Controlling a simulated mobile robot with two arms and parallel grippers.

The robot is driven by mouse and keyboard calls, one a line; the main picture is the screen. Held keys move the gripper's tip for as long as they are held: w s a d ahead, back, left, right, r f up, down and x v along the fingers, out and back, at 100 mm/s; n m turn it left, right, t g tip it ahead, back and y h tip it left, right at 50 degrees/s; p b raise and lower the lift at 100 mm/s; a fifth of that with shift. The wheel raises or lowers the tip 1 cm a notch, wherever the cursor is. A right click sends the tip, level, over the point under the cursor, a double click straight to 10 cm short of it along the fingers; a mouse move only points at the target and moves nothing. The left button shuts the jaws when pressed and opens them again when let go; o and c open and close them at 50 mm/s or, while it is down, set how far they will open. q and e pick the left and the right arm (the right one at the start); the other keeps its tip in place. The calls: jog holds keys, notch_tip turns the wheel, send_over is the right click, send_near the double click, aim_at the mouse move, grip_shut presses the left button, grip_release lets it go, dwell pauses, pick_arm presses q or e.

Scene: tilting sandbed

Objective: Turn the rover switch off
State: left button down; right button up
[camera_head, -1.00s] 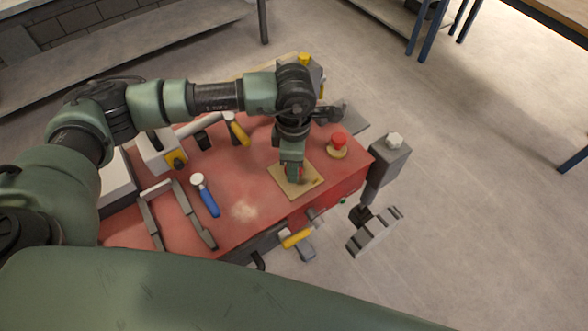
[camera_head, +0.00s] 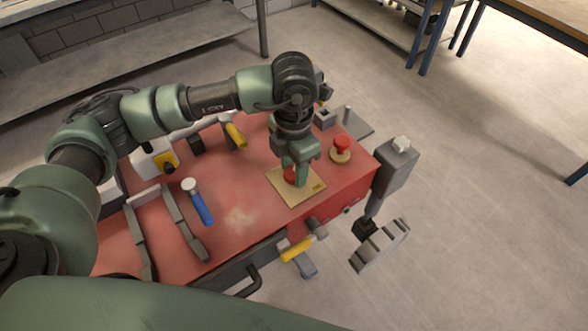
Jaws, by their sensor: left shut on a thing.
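A tan square plate (camera_head: 309,190) with small dark markings lies on the red top of the rover (camera_head: 255,165). A red knob (camera_head: 289,176), seemingly the rover switch, stands on the plate. My left gripper (camera_head: 296,180) points down over the plate and is shut on the red knob, with one green finger in front at its right. The fingers hide most of the knob, so its exact setting cannot be read. My right gripper is not in view.
A red mushroom button (camera_head: 341,145) stands right of the gripper. A grey post with a white knob (camera_head: 398,160) rises at the right edge. Open floor lies beyond.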

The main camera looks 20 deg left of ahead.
aim_at(293, 172)
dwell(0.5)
pick_arm(q)
jog(key=c, duration=0.9)
grip_release()
jog(key=shift+a, duration=0.1)
jog(key=shift+o, duration=0.2)
jog(key=shift+r+b, duration=0.65)
jog(key=shift+r, duration=3.3)
